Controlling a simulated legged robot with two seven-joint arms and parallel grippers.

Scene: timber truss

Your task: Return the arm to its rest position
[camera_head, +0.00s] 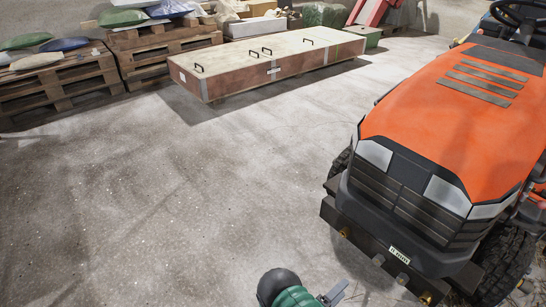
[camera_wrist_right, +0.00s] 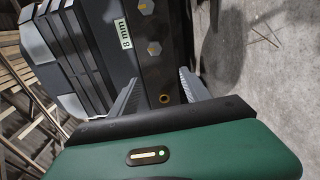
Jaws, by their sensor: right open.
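My right gripper (camera_head: 338,292) is at the bottom edge of the head view, below and left of the orange tractor's (camera_head: 450,120) front bumper (camera_head: 365,245). In the right wrist view its two grey fingers (camera_wrist_right: 158,78) are spread apart with nothing held between them. The dark bumper (camera_wrist_right: 160,65) lies beyond the fingertips. A brass-coloured ring (camera_wrist_right: 164,98) on it shows between the fingers, and I cannot tell the exact gap. My left gripper is in neither view.
Bumper bolts (camera_head: 378,260) and a small label (camera_head: 399,254) face me. A long wooden crate (camera_head: 270,65) with black handles stands at the back. Pallets (camera_head: 55,82) with sacks stand at the back left. The concrete floor (camera_head: 190,200) at left and centre is clear.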

